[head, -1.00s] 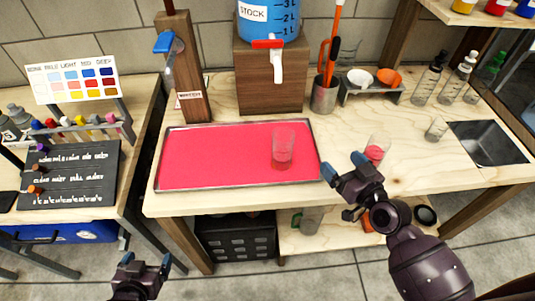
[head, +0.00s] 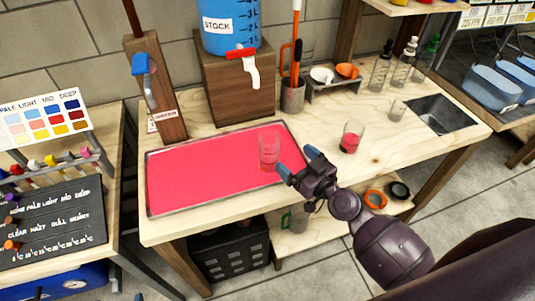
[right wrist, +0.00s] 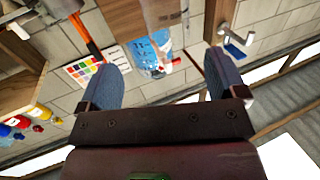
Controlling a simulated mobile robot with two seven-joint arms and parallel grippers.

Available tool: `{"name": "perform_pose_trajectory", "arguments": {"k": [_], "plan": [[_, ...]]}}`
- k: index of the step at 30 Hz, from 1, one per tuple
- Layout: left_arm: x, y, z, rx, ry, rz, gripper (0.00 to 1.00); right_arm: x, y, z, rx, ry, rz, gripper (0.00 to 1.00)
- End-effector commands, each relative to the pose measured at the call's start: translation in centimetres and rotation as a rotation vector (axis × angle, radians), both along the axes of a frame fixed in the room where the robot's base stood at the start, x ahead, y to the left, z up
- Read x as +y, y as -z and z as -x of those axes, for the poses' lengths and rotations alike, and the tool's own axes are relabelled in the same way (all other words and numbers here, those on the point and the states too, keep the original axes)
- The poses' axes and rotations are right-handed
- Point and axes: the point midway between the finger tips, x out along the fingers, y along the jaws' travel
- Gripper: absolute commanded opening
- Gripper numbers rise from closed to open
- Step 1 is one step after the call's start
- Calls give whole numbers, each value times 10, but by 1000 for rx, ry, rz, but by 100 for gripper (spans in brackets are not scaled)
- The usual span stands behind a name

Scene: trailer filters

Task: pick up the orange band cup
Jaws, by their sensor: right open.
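A clear cup (head: 269,148) stands upright on the red tray (head: 200,172), near its right end; it looks reddish against the tray, and I cannot make out an orange band. Another clear cup (head: 351,139) with red in its lower part stands on the bare wood to the right. My right gripper (head: 298,162) is open and empty at the tray's right edge, just right of and in front of the tray cup, apart from it. In the right wrist view, a clear see-through shape (right wrist: 165,15) shows at the top, beyond the open fingers. My left gripper is not clearly seen.
A wooden block (head: 226,88) bears the blue stock tank (head: 230,30) behind the tray. A holder with tools (head: 292,97) and a small rack (head: 345,85) with bowls stand at the back. A small clear glass (head: 397,110) and a sink (head: 445,115) are at right.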

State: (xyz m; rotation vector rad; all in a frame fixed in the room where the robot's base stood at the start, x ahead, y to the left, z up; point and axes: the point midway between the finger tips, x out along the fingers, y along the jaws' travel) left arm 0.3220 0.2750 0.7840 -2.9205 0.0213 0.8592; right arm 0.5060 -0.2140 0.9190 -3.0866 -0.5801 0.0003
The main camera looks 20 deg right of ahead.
Motion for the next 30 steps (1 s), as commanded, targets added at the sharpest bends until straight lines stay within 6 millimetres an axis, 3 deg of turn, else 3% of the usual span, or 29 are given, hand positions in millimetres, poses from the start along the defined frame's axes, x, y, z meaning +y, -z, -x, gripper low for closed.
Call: {"name": "perform_pose_trajectory", "arguments": {"k": [7, 14, 21, 30], "plan": [[-2, -9, -2, -8, -4, 6, 88, 14, -3, -33, -2, -1, -4, 90], [-1, -12, -2, -10, -4, 4, 88, 20, -4, -45, -1, -1, -3, 90], [0, -27, -4, -17, -3, 2, 88, 39, -12, -70, -1, -2, -5, 90], [0, -25, -3, -16, -3, 2, 88, 44, -8, -88, 1, -1, -2, 90]]}}
